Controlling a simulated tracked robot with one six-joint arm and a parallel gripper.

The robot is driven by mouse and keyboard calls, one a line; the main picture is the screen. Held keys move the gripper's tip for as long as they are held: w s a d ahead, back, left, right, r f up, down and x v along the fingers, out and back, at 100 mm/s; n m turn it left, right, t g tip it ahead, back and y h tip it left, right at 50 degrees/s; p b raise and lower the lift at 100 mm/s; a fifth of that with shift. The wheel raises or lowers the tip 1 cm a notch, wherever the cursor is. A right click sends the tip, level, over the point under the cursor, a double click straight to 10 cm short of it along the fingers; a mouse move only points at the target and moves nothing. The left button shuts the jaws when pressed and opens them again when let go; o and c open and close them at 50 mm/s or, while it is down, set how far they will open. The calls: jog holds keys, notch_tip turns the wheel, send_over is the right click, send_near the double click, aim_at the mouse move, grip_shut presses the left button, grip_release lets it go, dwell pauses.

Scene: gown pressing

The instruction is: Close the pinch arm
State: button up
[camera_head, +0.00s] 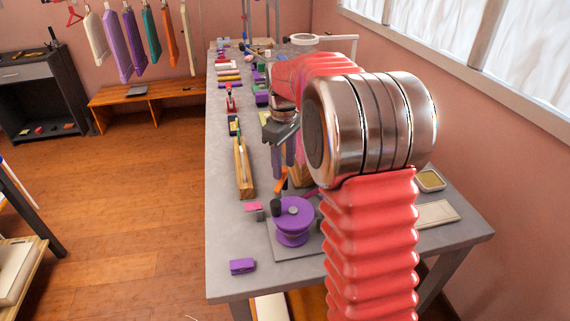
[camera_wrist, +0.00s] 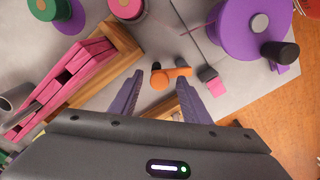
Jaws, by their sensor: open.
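An orange lever (camera_wrist: 170,77) with a dark round end lies on the grey bench, just beyond and between my fingertips in the wrist view; I take it to be the pinch arm. In the head view the orange lever (camera_head: 281,181) shows beside the purple wheel. My gripper (camera_wrist: 160,80) is open, with its two purple fingers apart and pointing down at the lever. In the head view my gripper (camera_head: 284,165) hangs over the bench. I cannot tell whether the fingers touch the lever. A thin pink line runs from near the lever toward the purple wheel (camera_wrist: 245,28).
The purple wheel (camera_head: 293,222) with a dark knob stands on a plate near the front. A pink-and-grey block (camera_wrist: 209,80) sits beside it. A wooden holder with pink strips (camera_wrist: 70,75) is close to the left finger. A purple block (camera_head: 242,266) lies near the bench's front edge.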

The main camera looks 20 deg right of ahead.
jog(key=shift+f, duration=0.25)
jog(key=shift+c, duration=0.6)
